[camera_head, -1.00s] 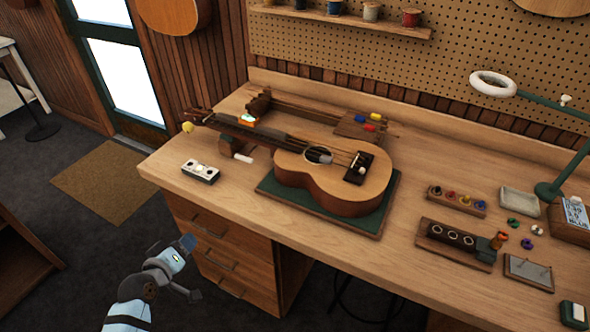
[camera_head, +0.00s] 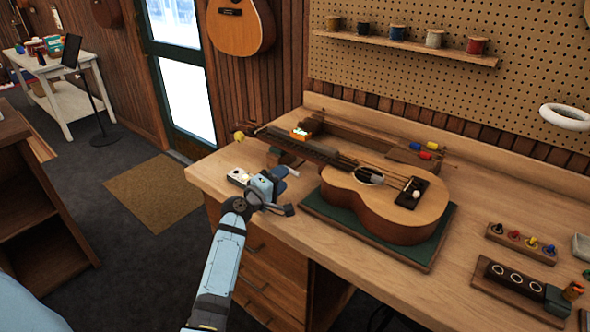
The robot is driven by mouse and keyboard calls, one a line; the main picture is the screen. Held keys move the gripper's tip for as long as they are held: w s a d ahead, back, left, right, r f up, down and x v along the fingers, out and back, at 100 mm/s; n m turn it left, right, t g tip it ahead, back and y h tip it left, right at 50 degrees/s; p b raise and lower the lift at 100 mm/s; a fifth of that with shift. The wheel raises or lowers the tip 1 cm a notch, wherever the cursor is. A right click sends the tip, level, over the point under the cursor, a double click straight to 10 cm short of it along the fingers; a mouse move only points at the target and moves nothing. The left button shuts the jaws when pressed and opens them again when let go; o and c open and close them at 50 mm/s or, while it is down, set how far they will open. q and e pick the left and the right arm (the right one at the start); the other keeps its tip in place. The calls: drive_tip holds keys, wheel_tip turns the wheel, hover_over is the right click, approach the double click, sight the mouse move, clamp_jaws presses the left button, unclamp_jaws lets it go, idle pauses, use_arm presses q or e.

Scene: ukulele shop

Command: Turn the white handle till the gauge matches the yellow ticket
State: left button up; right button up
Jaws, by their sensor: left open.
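The ukulele (camera_head: 375,207) lies on a green mat on the bench, its neck pointing to the back left. A small lit device, probably the gauge (camera_head: 300,134), sits by the neck; its reading is too small to tell. A small yellow thing, perhaps the yellow ticket (camera_head: 238,135), is at the headstock end; no marking is legible. The white handle (camera_head: 292,172) is below the neck, partly hidden by my left gripper. My left gripper (camera_head: 275,182) is open at the bench's left front, close beside the handle; contact cannot be told. My right gripper is out of view.
A white box with dark dots (camera_head: 239,177) is partly behind my left gripper. A wooden block with coloured pegs (camera_head: 521,243) and a dark tool on a board (camera_head: 517,281) lie at the right. The bench front between mat and pegs is clear.

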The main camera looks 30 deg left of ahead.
sight(294, 169)
use_arm(q)
drive_tip(key=w, duration=0.5)
drive_tip(key=shift+w+d, duration=0.2)
drive_tip(key=shift+d, duration=0.05)
drive_tip(key=shift+w, duration=0.3)
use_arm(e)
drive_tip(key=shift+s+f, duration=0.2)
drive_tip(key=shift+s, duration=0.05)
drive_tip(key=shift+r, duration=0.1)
use_arm(q)
drive_tip(key=shift+c, duration=0.5)
